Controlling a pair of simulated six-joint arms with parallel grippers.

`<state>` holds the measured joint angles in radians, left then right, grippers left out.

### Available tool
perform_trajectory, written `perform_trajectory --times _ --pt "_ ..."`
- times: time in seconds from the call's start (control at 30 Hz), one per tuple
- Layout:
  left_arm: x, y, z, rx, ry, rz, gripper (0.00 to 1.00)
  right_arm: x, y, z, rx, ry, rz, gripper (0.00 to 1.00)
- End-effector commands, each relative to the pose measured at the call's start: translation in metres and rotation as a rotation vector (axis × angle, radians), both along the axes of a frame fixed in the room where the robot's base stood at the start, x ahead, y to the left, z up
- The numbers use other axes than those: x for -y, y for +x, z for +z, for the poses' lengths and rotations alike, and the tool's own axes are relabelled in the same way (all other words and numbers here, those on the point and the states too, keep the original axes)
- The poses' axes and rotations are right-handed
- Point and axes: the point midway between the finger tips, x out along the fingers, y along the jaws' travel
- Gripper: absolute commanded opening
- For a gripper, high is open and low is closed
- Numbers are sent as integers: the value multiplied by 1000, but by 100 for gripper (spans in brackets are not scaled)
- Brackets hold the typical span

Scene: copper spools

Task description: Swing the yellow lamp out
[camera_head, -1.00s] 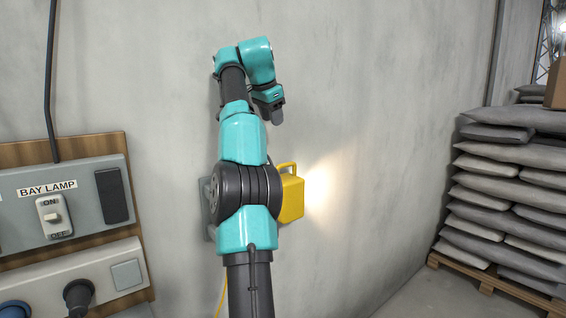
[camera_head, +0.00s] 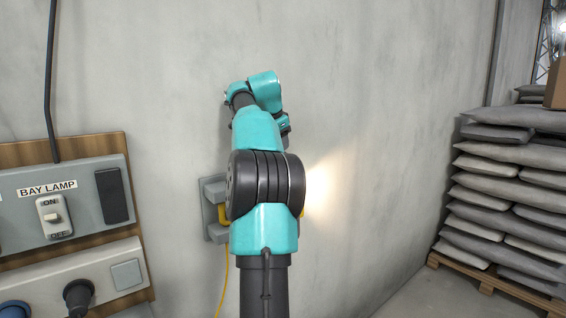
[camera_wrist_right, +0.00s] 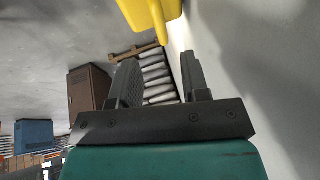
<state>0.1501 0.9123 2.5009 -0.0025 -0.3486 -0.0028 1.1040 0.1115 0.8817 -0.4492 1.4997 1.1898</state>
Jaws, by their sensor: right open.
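The yellow lamp (camera_head: 223,213) is mostly hidden behind my right arm in the head view, with only slivers of yellow showing at either side. Its grey bracket (camera_head: 213,190) is fixed to the wall, and its light falls on the wall to the right. In the right wrist view the lamp (camera_wrist_right: 148,14) shows at the top edge, beyond the fingertips, cut off by the frame. My right gripper (camera_wrist_right: 158,70) is open with nothing between its fingers, close to the wall. In the head view the gripper (camera_head: 284,126) is above the lamp and partly hidden. My left gripper is out of view.
A board at left carries the BAY LAMP switch (camera_head: 54,217) and a socket panel (camera_head: 82,270) with plugs. A yellow cable (camera_head: 224,284) hangs below the bracket. Stacked sacks (camera_head: 505,190) on a pallet stand at right. The wall between lamp and sacks is clear.

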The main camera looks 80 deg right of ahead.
Motion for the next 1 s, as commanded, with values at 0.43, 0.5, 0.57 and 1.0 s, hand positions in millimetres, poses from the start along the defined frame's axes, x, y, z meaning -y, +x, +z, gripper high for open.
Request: perform_trajectory --times 0.43,0.5,0.57,1.0 --pt "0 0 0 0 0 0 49 28 -10 -64 -1 3 -1 42" --pt "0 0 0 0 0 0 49 30 -10 -69 -1 1 0 42" --pt "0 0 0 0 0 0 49 31 -11 -71 0 0 0 42" --pt "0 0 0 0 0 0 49 32 -11 -73 0 0 1 30"
